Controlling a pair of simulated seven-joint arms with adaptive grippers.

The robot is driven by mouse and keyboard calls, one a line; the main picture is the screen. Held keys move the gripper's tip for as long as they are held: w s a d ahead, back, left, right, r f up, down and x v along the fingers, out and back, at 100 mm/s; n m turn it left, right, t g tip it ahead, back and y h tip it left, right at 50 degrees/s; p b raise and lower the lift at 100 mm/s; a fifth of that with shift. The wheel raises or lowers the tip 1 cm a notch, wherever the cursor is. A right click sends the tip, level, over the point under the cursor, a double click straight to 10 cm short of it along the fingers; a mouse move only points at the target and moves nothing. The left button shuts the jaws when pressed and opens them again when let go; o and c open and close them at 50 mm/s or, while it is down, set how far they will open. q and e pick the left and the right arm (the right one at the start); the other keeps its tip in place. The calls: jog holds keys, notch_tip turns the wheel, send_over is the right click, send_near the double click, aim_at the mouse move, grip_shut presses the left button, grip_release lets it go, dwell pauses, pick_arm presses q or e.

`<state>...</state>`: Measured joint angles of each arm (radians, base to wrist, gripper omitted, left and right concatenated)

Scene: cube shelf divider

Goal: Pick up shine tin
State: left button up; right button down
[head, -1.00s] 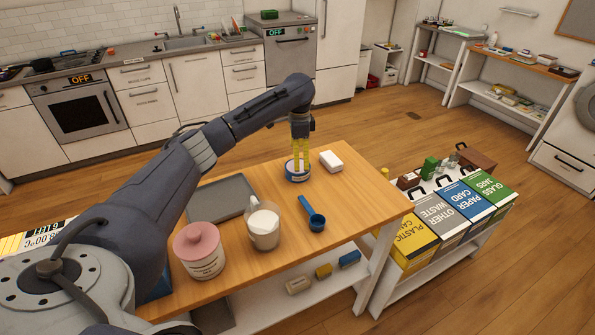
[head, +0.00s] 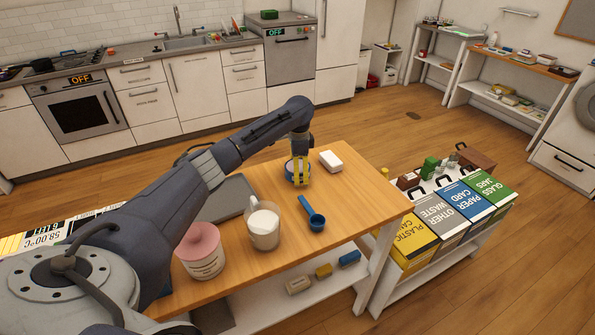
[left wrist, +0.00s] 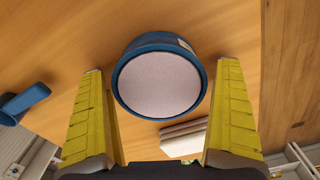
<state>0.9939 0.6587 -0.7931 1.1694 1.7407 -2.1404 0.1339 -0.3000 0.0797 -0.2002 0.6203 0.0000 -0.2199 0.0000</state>
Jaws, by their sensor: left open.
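The shine tin (head: 288,172) is a short round tin with a blue rim and a pale top. It stands on the wooden table top and is partly hidden behind my left gripper (head: 301,183) in the head view. In the left wrist view the tin (left wrist: 158,82) lies between the tips of the two yellow fingers. A gap shows on each side, so the fingers look apart from it. My left gripper is open and holds nothing. My right gripper is not in view.
A white block (head: 331,161) lies close behind the tin, to the right. A blue scoop (head: 312,215), a glass jug (head: 263,229), a pink-lidded jar (head: 203,258) and a grey tray (head: 234,196) are on the same table. Bare wood lies right of the scoop.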

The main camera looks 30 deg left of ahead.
pick_arm(q)
jog(key=c, duration=1.4)
jog(key=shift+r, duration=0.1)
jog(key=shift+c, duration=0.2)
